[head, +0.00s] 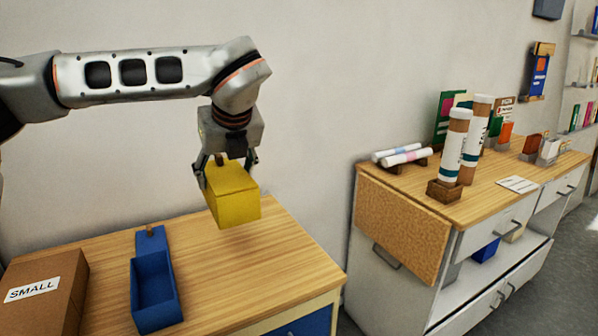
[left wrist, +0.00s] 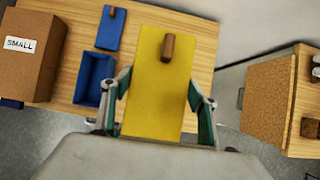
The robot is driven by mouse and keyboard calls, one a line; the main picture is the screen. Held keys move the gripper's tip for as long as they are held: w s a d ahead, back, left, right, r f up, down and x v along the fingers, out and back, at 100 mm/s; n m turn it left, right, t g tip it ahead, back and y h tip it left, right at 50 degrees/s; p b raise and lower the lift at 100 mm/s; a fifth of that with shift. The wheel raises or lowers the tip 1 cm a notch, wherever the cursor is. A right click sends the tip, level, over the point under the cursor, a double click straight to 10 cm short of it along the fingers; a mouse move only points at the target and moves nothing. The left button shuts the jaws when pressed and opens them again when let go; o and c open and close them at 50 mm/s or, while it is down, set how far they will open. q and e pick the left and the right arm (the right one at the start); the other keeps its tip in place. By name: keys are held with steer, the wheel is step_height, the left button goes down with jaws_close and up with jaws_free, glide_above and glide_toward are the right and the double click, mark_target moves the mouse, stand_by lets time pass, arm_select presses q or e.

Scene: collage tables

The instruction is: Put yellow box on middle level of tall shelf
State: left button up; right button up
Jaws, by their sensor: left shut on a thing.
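The yellow box (head: 233,194) has a lid with a small brown knob and hangs in the air above the near wooden table. My left gripper (head: 226,172) is shut on the yellow box, with a finger on either side of it. The left wrist view shows the box's yellow top (left wrist: 155,85) and brown knob between the fingers. The tall shelf may be the shelving cut off at the far right edge of the head view (head: 583,130); I cannot tell its levels clearly. My right gripper is not in view.
An open blue box (head: 156,290) with its lid behind it and a cardboard box marked SMALL (head: 62,290) stand on the near table (head: 262,270). A second cabinet (head: 400,205) at right bears tubes and rolls. A floor gap separates the two.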

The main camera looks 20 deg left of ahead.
arm_select(q)
steer(key=s+d+f+n+g+p, duration=0.1)
steer(key=s+d+f+n+g, duration=0.4)
steer(key=f+n, duration=0.35)
steer(key=s+d+f+n+g+p, duration=0.1)
steer(key=s+d+f+n+g, duration=0.2)
steer(key=s+d+f+n, duration=0.35)
step_height(320, 180, up, 8)
steer(key=w+n+g+h, duration=0.1)
steer(key=n+g+h, duration=0.1)
steer(key=n, duration=0.5)
steer(key=shift+w+d+r+n+g+h, duration=0.15)
steer(key=shift+w+n+g+h, duration=0.15)
steer(key=shift+h, duration=0.2)
